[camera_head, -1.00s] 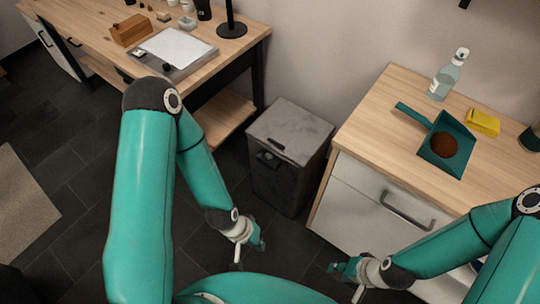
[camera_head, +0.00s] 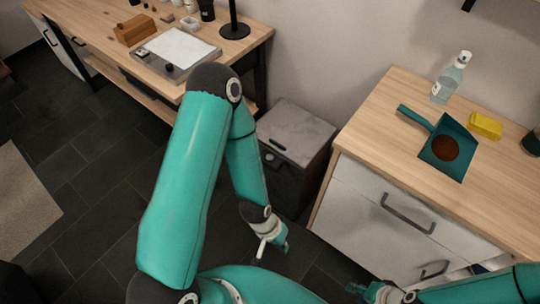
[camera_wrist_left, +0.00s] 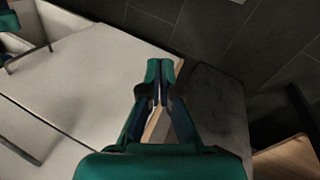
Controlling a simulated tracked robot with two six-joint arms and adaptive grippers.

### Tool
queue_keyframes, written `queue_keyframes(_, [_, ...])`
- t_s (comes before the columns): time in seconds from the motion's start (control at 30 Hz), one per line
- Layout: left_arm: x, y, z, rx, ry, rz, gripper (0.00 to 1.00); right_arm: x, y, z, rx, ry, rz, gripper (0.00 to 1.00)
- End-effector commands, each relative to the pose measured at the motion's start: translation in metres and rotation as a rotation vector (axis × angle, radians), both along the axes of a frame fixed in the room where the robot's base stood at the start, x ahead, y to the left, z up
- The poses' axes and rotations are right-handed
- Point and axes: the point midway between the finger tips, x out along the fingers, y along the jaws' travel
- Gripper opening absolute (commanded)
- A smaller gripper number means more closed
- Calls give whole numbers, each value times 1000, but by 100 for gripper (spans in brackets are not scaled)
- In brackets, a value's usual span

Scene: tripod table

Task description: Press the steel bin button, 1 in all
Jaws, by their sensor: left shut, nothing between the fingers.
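The steel bin (camera_head: 301,131) stands on the floor between the two wooden-topped units. Its grey lid has a dark slot. A dark round button (camera_head: 270,158) shows on its upper front, close to the edge of my left forearm, which covers part of the bin's front. My left gripper (camera_head: 282,246) is shut and empty, low in front of the bin and apart from it. In the left wrist view its fingers (camera_wrist_left: 160,65) are together, and a dark grey surface of the bin (camera_wrist_left: 222,105) shows beside them. My right gripper (camera_head: 356,289) is low by the drawers; its fingers are too small to judge.
A white drawer cabinet (camera_head: 352,189) stands right of the bin, with a teal dustpan (camera_head: 464,137), yellow sponge (camera_head: 485,125) and bottle (camera_head: 449,80) on top. A workbench (camera_head: 105,42) is at the back left. Dark floor tiles (camera_head: 95,185) lie clear at the left.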

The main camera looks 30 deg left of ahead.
Motion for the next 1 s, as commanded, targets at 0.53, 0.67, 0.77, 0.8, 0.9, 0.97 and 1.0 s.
queue_keyframes(0.53, [182, 96, -33, -174, -71, 1114, 0, 0, 0, -119, 0, 0, 0, 40])
queue_keyframes(0.67, [231, 148, -14, -343, -87, 1503, 0, 0, 0, -155, 0, 0, 0, 40])
queue_keyframes(0.77, [254, 183, 5, -479, -91, 1734, 0, 0, 0, -175, 0, 0, 0, 40])
queue_keyframes(0.8, [260, 194, 13, -529, -91, 1806, 0, 0, 0, -181, 0, 0, 0, 40])
queue_keyframes(0.9, [271, 214, 29, -631, -86, 1937, 0, 0, 0, -191, 0, 0, 0, 40])
queue_keyframes(0.97, [274, 222, 35, -671, -83, 1984, 0, 0, 0, -194, 0, 0, 0, 40])
queue_keyframes(1.0, [275, 226, 39, -691, -81, 2006, 0, 0, 0, -195, 0, 0, 0, 40])
